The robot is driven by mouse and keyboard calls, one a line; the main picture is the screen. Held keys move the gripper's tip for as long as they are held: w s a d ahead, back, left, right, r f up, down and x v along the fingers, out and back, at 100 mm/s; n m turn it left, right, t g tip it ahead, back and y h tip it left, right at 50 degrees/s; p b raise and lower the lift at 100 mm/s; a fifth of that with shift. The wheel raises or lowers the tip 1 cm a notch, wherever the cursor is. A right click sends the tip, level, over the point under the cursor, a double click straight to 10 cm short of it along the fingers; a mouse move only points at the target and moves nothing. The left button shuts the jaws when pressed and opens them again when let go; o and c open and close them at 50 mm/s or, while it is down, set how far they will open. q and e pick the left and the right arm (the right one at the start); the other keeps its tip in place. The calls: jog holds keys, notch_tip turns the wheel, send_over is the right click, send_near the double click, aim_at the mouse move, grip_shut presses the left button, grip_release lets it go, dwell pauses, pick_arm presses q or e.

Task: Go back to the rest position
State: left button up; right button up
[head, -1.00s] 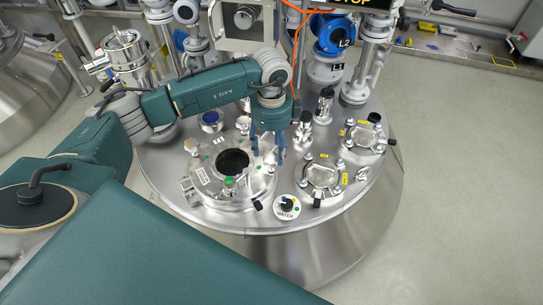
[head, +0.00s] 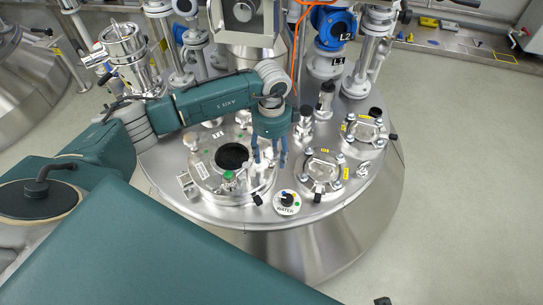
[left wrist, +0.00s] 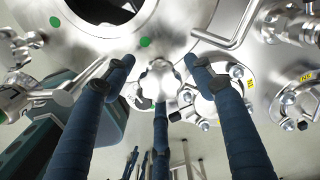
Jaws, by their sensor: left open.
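My left arm comes in from the left in the head view and reaches over the round steel vessel lid (head: 215,212). My left gripper (head: 270,160) points down, open and empty, just right of the dark open hatch (head: 232,156). In the left wrist view the blue fingers of the left gripper (left wrist: 158,70) are spread apart. A shiny rounded metal fitting (left wrist: 160,80) shows between them, and I cannot tell whether they touch it. The hatch (left wrist: 105,8) is at the top of that view. My right gripper is not in view.
A dial marked HATCH (head: 286,202) sits at the lid's front edge. Two clamped round ports (head: 321,172) and (head: 367,129) are on the right. Pipes with a blue valve (head: 332,22) stand behind, near an orange cable (head: 298,45). The floor (head: 460,170) at right is clear.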

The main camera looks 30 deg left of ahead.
pick_arm(q)
jog(key=shift+f, duration=0.4)
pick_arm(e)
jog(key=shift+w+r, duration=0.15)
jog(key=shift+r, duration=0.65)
